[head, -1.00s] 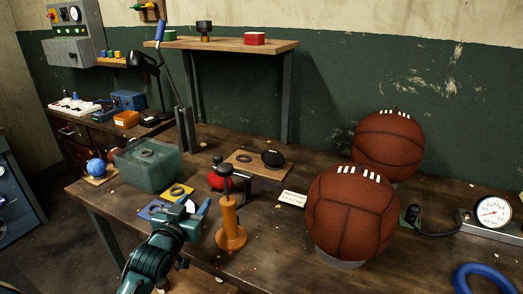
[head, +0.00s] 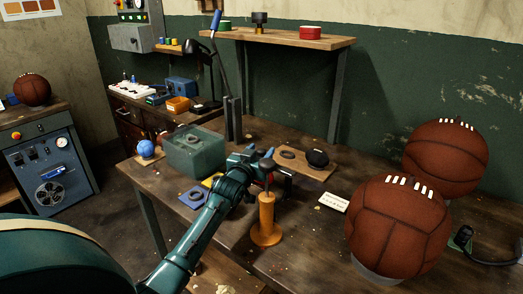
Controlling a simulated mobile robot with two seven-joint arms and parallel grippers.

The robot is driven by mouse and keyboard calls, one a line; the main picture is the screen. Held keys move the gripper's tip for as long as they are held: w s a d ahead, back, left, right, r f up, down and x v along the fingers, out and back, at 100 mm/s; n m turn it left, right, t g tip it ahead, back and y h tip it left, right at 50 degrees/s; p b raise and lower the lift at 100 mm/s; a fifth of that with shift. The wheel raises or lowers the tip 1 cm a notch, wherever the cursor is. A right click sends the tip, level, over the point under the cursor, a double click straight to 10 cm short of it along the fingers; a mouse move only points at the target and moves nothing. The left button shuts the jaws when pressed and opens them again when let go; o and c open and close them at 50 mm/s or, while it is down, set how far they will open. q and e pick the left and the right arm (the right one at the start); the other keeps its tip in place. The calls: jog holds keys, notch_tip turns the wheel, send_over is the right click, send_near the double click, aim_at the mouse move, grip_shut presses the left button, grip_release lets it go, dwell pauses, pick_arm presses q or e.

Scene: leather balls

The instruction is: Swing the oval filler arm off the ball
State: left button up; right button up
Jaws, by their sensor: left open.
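Two brown leather balls with white laces stand at the right: a near ball (head: 398,228) on a pale ring base and a far ball (head: 445,158) behind it. I cannot make out an oval filler arm on either. A tall lever with a blue grip (head: 215,22) rises from a dark post at the table's back left; I cannot tell whether it is the filler arm. My left gripper (head: 256,158) is open over the table, beside the orange hand pump (head: 267,222), left of the balls. The pump's dark handle overlaps its fingers. My right gripper is out of view.
A translucent green bin (head: 194,153) and a blue ball (head: 146,149) sit left of my gripper. A wooden board (head: 315,172) holds dark parts behind it. A raised shelf (head: 290,39) spans the back.

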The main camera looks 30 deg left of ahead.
pick_arm(q)
jog(key=shift+w+a, duration=0.15)
jog(key=shift+w, duration=0.55)
jog(key=shift+c, duration=0.3)
grip_shut()
